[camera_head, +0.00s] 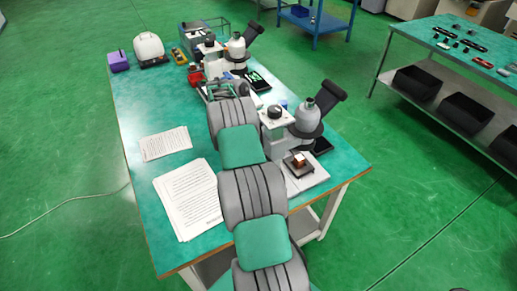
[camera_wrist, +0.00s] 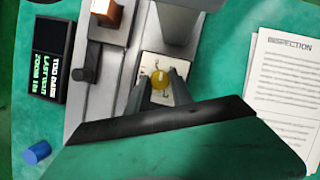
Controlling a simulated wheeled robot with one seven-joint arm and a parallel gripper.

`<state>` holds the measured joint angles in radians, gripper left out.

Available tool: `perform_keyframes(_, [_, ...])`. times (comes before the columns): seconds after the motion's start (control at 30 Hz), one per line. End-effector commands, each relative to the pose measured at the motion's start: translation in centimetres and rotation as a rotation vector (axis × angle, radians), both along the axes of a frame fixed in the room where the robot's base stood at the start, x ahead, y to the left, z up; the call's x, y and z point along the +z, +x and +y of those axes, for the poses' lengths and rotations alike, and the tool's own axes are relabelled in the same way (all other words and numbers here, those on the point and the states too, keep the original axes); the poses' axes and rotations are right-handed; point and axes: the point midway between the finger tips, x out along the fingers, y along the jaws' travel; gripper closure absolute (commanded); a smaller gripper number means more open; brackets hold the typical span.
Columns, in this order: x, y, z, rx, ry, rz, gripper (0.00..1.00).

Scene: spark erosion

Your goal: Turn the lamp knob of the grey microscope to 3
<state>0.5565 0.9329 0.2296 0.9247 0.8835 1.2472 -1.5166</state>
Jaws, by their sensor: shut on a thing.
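The lamp knob (camera_wrist: 161,80) is a yellow round knob on a pale square dial plate with small dark marks, too small to read surely. My gripper (camera_wrist: 161,77) has its two dark fingers on either side of the knob, shut on it. The dial plate sits on the grey base (camera_wrist: 112,78) of a microscope. The knob's pointer setting cannot be told.
A nearer microscope (camera_head: 308,120) stands right of my arm. A black screen with green text (camera_wrist: 50,65) and a blue cylinder (camera_wrist: 37,152) lie beside the base. An inspection sheet (camera_wrist: 285,90) lies right. A purple box (camera_head: 118,61) stands far left.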

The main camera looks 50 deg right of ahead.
Motion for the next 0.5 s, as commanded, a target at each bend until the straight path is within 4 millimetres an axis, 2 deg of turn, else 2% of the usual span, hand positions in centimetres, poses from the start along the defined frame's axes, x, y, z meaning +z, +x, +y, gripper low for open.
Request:
perform_keyframes(0.27, [0.04,-0.08,0.06,-0.017,0.001,0.002,1.00])
perform_keyframes(0.5, [0.31,-0.18,-0.07,-0.111,0.003,0.003,1.00])
